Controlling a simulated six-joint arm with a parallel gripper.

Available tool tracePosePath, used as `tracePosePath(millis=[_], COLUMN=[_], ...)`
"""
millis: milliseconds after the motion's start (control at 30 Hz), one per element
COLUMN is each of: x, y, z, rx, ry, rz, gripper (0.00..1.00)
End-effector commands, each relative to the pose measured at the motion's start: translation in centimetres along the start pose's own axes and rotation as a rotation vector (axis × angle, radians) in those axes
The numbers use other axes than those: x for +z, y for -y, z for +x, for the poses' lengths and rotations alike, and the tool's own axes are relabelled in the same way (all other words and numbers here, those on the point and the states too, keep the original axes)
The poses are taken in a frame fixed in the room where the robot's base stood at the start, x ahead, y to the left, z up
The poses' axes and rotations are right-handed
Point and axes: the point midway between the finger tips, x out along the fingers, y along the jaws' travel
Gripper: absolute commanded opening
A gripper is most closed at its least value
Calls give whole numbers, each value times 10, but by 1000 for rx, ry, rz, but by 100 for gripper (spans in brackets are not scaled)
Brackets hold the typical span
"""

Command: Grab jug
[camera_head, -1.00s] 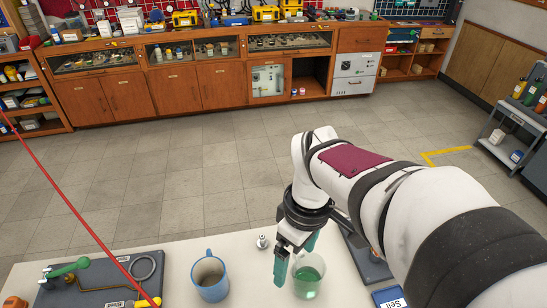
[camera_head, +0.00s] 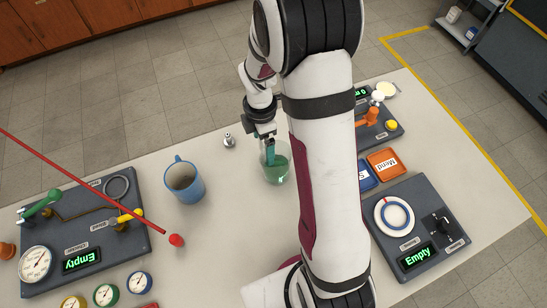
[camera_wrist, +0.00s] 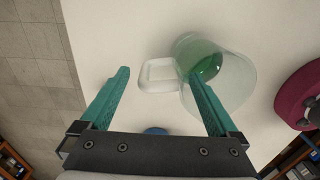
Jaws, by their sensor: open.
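The jug (camera_head: 277,172) is clear, with green liquid in its bottom, and stands upright on the white table. In the wrist view the jug (camera_wrist: 228,85) is right of centre, with its pale squarish handle (camera_wrist: 157,74) pointing left. My gripper (camera_head: 268,148) is at the jug's handle side, fingers pointing down. In the wrist view my gripper (camera_wrist: 160,73) is open, and the handle shows between its teal fingertips. The right finger overlaps the jug's wall in the picture. I cannot tell whether it touches.
A blue mug (camera_head: 184,181) and a small metal fitting (camera_head: 229,141) stand left of the jug. A gauge panel (camera_head: 90,222) lies further left. Blue and orange trays (camera_head: 384,162) and a dark "Empty" panel (camera_head: 418,226) are to the right.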

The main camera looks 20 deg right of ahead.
Motion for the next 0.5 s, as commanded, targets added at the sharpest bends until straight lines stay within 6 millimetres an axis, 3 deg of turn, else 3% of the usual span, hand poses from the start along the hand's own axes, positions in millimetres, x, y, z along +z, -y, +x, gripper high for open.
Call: tracePosePath(millis=[167, 400, 433, 500], x=[1, 1, 1, 1], y=[0, 0, 0, 0], z=[33, 38, 38, 37], rx=[-4, 0, -1, -1], ry=[0, 0, 0, 0], rz=[0, 1, 1, 1], gripper=[96, 96, 94, 82])
